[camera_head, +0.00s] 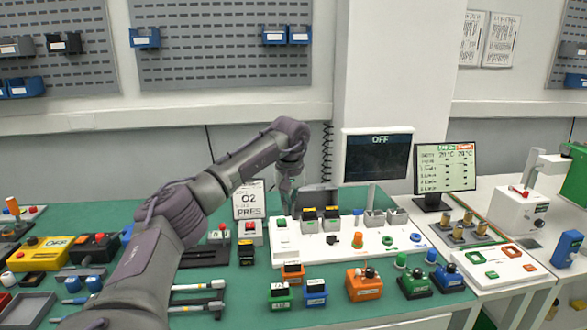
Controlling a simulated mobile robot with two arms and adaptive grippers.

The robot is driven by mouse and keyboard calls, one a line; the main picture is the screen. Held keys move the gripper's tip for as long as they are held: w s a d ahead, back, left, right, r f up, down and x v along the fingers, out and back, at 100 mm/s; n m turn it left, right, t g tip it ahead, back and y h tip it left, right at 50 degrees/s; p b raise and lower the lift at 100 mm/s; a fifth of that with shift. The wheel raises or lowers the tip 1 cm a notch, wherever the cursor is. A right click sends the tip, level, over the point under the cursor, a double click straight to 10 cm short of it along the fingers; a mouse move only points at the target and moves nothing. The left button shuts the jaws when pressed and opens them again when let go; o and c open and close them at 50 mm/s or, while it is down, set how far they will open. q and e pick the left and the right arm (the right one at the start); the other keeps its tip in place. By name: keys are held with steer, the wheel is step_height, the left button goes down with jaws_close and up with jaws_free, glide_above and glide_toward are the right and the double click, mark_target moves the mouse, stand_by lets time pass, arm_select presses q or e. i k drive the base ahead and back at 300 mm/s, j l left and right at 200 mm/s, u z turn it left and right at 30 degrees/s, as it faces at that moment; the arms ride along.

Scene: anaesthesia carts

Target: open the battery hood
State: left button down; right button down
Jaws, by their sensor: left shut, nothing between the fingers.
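My left arm reaches in from the lower left, and my left gripper (288,196) points down beside the left end of the grey panel, shut and empty. Contact with the panel cannot be made out. My right gripper is out of view.
An "O2 PRES" sign (249,200) stands left of the gripper. A dark "OFF" screen (377,157) and a monitor (445,169) stand behind to the right. Orange, green and blue blocks (363,284) line the front. A yellow box (41,254) sits at the left.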

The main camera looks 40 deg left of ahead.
mark_target(319, 197)
steer(key=i+j, duration=0.35)
steer(key=j, duration=0.15)
steer(key=i+j, duration=0.75)
steer(key=j, duration=0.2)
steer(key=k+l, duration=0.1)
